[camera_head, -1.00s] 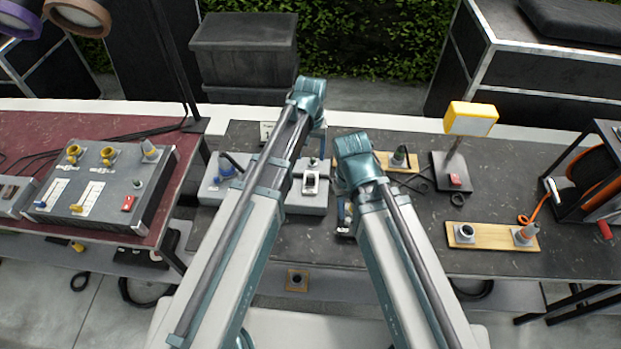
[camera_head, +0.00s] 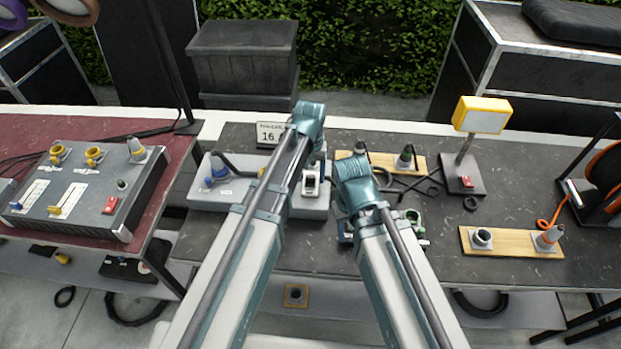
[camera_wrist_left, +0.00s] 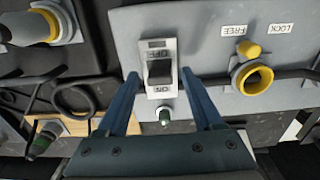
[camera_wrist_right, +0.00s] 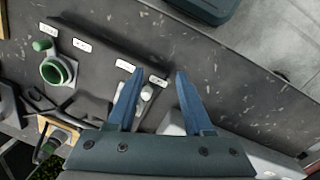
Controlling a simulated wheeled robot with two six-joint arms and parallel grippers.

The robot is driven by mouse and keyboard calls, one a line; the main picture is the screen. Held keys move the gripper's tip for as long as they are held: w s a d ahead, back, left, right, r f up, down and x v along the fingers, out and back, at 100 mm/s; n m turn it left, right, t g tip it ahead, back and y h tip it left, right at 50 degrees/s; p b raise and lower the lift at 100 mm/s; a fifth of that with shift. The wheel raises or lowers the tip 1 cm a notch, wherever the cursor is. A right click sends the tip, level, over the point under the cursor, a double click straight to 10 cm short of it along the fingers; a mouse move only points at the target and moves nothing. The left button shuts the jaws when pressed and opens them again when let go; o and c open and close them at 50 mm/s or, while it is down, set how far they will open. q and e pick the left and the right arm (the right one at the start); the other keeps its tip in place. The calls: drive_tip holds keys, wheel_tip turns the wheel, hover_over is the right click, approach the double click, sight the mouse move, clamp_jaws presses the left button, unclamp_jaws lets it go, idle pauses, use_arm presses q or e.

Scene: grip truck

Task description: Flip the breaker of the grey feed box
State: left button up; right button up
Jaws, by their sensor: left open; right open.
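The grey feed box (camera_head: 225,195) lies on the dark table, partly hidden behind my left arm. Its breaker (camera_head: 311,180) shows at the right end. In the left wrist view the breaker (camera_wrist_left: 160,68) is a dark rocker in a white frame with OFF and ON labels; I cannot tell which side is pressed. My left gripper (camera_wrist_left: 160,76) is open, its fingertips either side of the breaker frame; contact is unclear. A yellow socket (camera_wrist_left: 252,78) sits beside it on the box. My right gripper (camera_wrist_right: 158,73) is open and empty, above a dark box with a small light lever (camera_wrist_right: 148,92).
A green socket (camera_wrist_right: 57,70) is near the right gripper. Wooden boards with connectors (camera_head: 510,243) and a yellow lamp (camera_head: 483,115) stand to the right. Another grey panel (camera_head: 80,205) is on the red table at left. The front right tabletop has bare room.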

use_arm(q)
drive_tip(key=shift+c, duration=0.3)
clamp_jaws()
drive_tip(key=shift+w+g, duration=0.5)
drive_tip(key=shift+w+f+g, duration=0.1)
drive_tip(key=shift+w+g, duration=0.2)
drive_tip(key=shift+g, duration=0.1)
drive_tip(key=shift+w+f+g+b, duration=0.1)
drive_tip(key=shift+w+g+b, duration=0.1)
drive_tip(key=shift+g+b, duration=0.6)
drive_tip(key=shift+g, duration=0.4)
drive_tip(key=shift+s, duration=0.1)
